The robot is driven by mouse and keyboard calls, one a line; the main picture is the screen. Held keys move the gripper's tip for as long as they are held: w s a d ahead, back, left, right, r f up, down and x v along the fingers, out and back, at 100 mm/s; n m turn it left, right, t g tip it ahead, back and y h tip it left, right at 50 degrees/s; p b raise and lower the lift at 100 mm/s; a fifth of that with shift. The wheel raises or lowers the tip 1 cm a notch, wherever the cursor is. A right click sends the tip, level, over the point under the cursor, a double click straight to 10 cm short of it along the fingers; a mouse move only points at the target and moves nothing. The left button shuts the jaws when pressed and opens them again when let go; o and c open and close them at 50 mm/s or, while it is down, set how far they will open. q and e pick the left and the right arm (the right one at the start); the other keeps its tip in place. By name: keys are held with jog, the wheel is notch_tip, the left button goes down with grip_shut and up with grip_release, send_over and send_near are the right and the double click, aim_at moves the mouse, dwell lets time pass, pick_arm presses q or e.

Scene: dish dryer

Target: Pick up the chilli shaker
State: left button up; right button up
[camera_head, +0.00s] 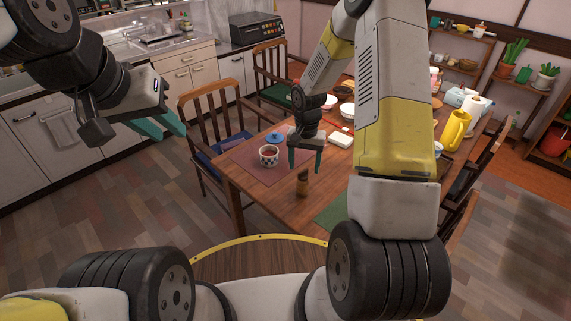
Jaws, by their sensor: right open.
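The chilli shaker, seemingly the small brown bottle (302,183), stands upright near the front edge of the wooden table (262,199). Its label is too small to read. My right gripper (304,165) is open and empty, with its teal fingers pointing down just above and behind the bottle in the picture. I cannot tell the exact gap between them. My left gripper (160,130) is in the air at the upper left, away from the table, with its teal fingers pointing right. It seems empty.
A patterned cup (268,156) stands on a placemat (243,160) left of the bottle, with a blue lid (274,138) behind it. A green placemat (333,212) lies to the right. A yellow pitcher (455,130) stands at the far right. Wooden chairs (205,125) flank the table.

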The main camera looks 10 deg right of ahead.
aim_at(303, 183)
jog(key=shift+w+a+f, duration=0.1)
jog(key=shift+a+f, duration=0.05)
jog(key=shift+f, duration=0.45)
jog(key=shift+w+a+f, duration=0.1)
jog(key=shift+a+f, duration=0.05)
jog(key=shift+f, duration=0.4)
jog(key=f, duration=0.7)
jog(key=shift+w+d+f, duration=0.1)
jog(key=shift+d+f, duration=0.05)
jog(key=shift+d, duration=0.1)
grip_shut()
